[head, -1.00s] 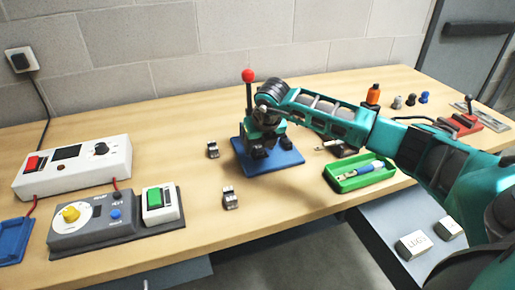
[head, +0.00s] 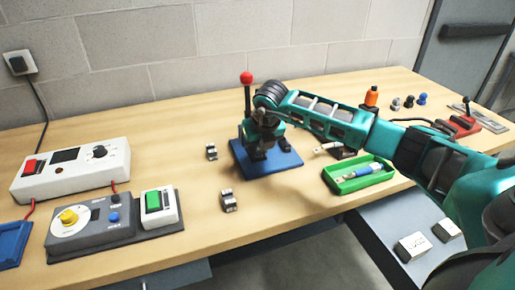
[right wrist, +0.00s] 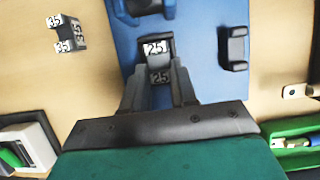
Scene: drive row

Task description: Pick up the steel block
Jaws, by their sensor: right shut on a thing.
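The steel block marked 25 (right wrist: 156,48) is small and grey and sits between the fingers of my right gripper (right wrist: 158,72) in the right wrist view. The gripper is shut on it. In the head view my right gripper (head: 259,148) is over the left part of the blue base plate (head: 286,162), beside the lever with the red knob (head: 246,77). The held block is hardly visible there, hidden by the hand. I cannot tell whether it touches the plate. My left gripper is not in view.
Two similar blocks stand on the wooden bench, one left of the plate (head: 211,152) and one in front (head: 228,201). A green tray (head: 345,187) lies to the right. A control box (head: 70,168) and grey panel (head: 90,236) stand left. A black pad (right wrist: 235,48) rises from the plate.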

